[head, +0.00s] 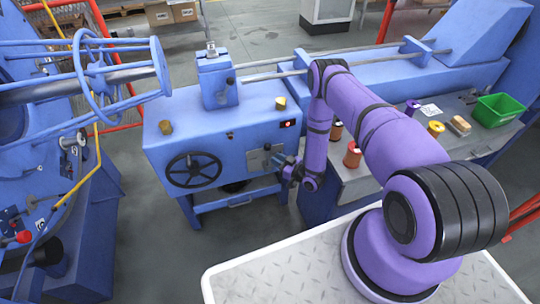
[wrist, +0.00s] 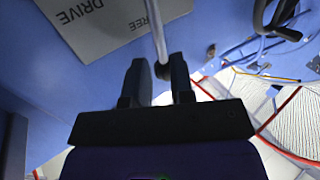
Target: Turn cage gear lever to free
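The cage gear lever (wrist: 158,30) is a thin grey rod with a dark knob at its end. It comes down from the top of the wrist view, in front of a grey plate (wrist: 100,22) lettered DRIVE and FREE. The rod runs beside the word FREE. In the head view the plate (head: 258,162) is on the front of the blue gearbox (head: 215,125). My gripper (head: 288,168) is at the plate's right side, and the lever is hard to make out there.
A black handwheel (head: 192,170) is left of the plate. A workbench (head: 350,178) with spools and a green bin (head: 498,109) stands to the right. A blue machine with a wheel-like cage (head: 100,75) is at the left. Grey floor is open below the gearbox.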

